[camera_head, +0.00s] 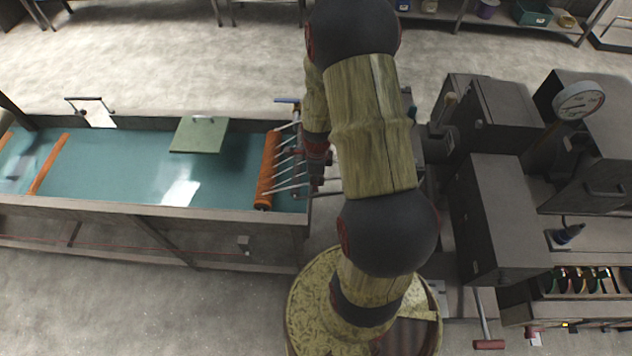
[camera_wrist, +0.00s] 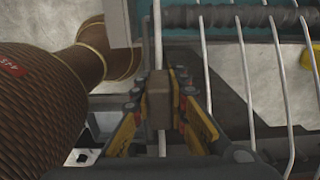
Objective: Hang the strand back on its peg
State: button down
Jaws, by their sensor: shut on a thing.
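Several pale strands (camera_head: 288,172) run from an orange roller (camera_head: 266,170) at the right end of the teal-bedded trough. My gripper (camera_head: 318,168) is at their right ends, partly hidden by my arm. In the wrist view, my gripper (camera_wrist: 158,108) is shut on a small brown block (camera_wrist: 158,99) between its yellow and black fingers. A pale strand (camera_wrist: 157,35) lies in line with this block above and below it. Other strands (camera_wrist: 246,75) curve past on the right, over a dark ridged bar (camera_wrist: 235,16). I cannot make out the peg.
A brown ribbed spool-like body (camera_wrist: 40,105) is close on the left in the wrist view. Grey machine housings (camera_head: 495,215) with a dial gauge (camera_head: 578,100) stand right of my arm. A green board (camera_head: 199,135) lies across the trough's back edge.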

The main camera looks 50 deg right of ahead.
jog(key=shift+f+b, duration=0.5)
jog(key=shift+f, duration=0.25)
dwell(0.6)
jog(key=c, duration=1.8)
grip_release()
jog(key=shift+o, duration=0.6)
jog(key=shift+r, duration=0.1)
notch_tip(320, 180, up, 12)
jog(key=shift+f, duration=0.1)
jog(key=shift+s, duration=0.1)
